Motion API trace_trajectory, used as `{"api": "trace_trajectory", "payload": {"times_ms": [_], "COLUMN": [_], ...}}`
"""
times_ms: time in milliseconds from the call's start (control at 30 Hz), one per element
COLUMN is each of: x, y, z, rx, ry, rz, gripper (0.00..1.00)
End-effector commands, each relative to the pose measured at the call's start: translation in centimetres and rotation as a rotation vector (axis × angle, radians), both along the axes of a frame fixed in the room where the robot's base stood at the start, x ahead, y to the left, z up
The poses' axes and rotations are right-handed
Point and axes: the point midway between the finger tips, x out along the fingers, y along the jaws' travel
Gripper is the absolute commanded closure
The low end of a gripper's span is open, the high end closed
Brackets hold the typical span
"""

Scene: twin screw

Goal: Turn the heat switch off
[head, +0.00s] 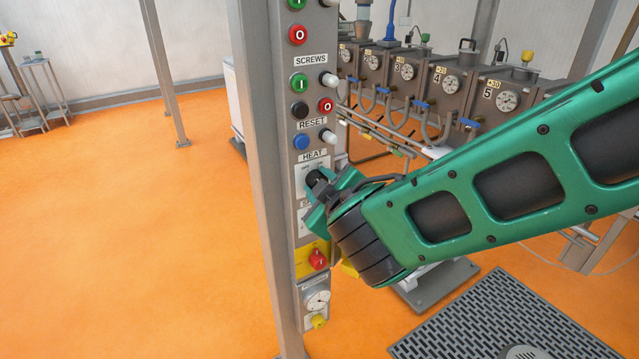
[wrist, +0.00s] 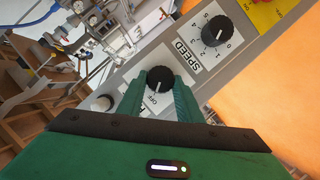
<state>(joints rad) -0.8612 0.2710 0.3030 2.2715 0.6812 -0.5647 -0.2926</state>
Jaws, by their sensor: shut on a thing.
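The heat switch is a black round knob (head: 313,178) on a white plate under the HEAT label (head: 314,156) of the grey control column. It also shows as a black knob in the wrist view (wrist: 160,78), with the word OFF (wrist: 153,101) beside it. A light pointer line on the knob faces toward the gripper, near OFF; its exact setting is hard to tell. My gripper (head: 324,188) is at the knob, its green fingers shut on the knob's sides, also in the wrist view (wrist: 158,92). The fingers hide part of the plate and its other lettering.
The speed dial (wrist: 215,31) sits beside the heat knob. A red stop button (head: 317,259) is below, and a blue reset button (head: 301,142) and white lamp (head: 327,136) are above. Machine gauges (head: 451,84) stand behind. The orange floor (head: 130,220) is open at left.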

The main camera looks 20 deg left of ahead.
Motion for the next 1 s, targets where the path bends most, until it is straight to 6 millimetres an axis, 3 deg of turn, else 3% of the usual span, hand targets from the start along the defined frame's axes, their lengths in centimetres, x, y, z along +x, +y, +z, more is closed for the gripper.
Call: {"api": "trace_trajectory", "payload": {"times_ms": [100,133,200,633,1000], "x": [0.4,0.4,0.4,-0.6,-5.6], "y": [-0.5,-0.5,-0.5,-0.6,-4.2], "z": [-0.2,-0.2,-0.2,0.2,2.1], "rx": [-0.009,-0.008,-0.008,-0.001,-0.002], "ry": [-0.001,0.0,0.001,0.001,-0.001], "rz": [-0.011,-0.011,-0.011,-0.003,-0.004], "gripper": [0.9,0.66,0.49,0.49,0.49]}}
